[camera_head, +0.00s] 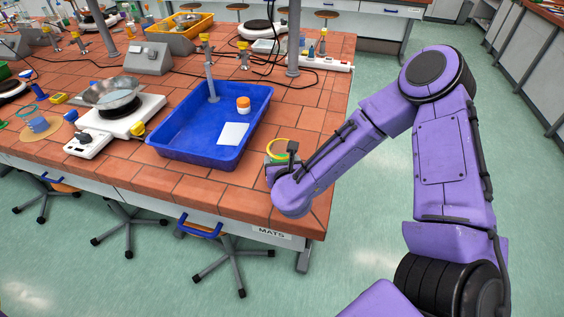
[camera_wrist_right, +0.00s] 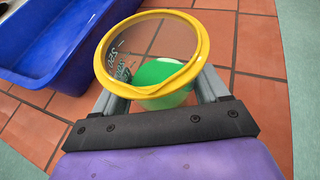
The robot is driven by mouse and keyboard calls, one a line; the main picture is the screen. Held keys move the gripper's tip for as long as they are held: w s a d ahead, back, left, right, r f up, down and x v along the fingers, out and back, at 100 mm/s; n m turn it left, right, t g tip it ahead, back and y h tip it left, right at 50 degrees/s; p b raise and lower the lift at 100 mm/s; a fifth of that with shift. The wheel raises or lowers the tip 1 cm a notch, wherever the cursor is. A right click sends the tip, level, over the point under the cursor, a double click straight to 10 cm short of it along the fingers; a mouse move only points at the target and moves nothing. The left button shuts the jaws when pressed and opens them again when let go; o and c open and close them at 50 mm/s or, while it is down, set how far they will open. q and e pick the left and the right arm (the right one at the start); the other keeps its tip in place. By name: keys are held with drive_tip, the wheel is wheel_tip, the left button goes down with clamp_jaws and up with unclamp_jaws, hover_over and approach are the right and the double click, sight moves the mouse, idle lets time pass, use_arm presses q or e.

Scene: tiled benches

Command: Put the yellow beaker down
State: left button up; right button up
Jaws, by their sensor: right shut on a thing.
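The yellow beaker, a clear vessel with a yellow rim and green contents, shows in the right wrist view (camera_wrist_right: 166,96) between my gripper's fingers. Its rim also shows in the head view (camera_head: 277,143), partly hidden by my right wrist, near the bench's right end. My right gripper (camera_wrist_right: 165,98) is shut on the beaker, which is over the tiled bench top (camera_head: 314,110). I cannot tell whether its base touches the tiles. My left gripper is not in view.
A hotplate (camera_head: 133,119) with a metal bowl (camera_head: 110,94) stands farther left. Bare tiles lie behind the beaker; the bench's right edge is close.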

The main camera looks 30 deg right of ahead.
drive_tip(key=shift+w+f, duration=0.1)
drive_tip(key=shift+f, duration=0.6)
drive_tip(key=shift+f+b, duration=0.35)
drive_tip(key=shift+b, duration=0.05)
drive_tip(key=o, duration=1.3)
drive_tip(key=shift+r, duration=0.2)
drive_tip(key=shift+r+p, duration=0.5)
drive_tip(key=shift+p, duration=0.3)
drive_tip(key=shift+s+a+f+b, duration=0.15)
drive_tip(key=shift+s+a+b, duration=0.25)
drive_tip(key=shift+s+b, duration=0.3)
drive_tip(key=b+v, duration=0.1)
drive_tip(key=v, duration=0.3)
drive_tip(key=shift+s+a, duration=0.1)
drive_tip(key=shift+s, duration=0.2)
drive_tip(key=s+r+p, duration=0.1)
drive_tip(key=s+a+r+p, duration=0.1)
drive_tip(key=p, duration=0.1)
drive_tip(key=s+a+r+p, duration=0.1)
drive_tip(key=p, duration=0.1)
drive_tip(key=shift+s, duration=0.35)
drive_tip(key=shift+s+p, duration=0.25)
drive_tip(key=shift+p, duration=0.25)
drive_tip(key=shift+s+a+f, duration=0.1)
drive_tip(key=shift+s+a, duration=0.1)
drive_tip(key=shift+s, duration=0.05)
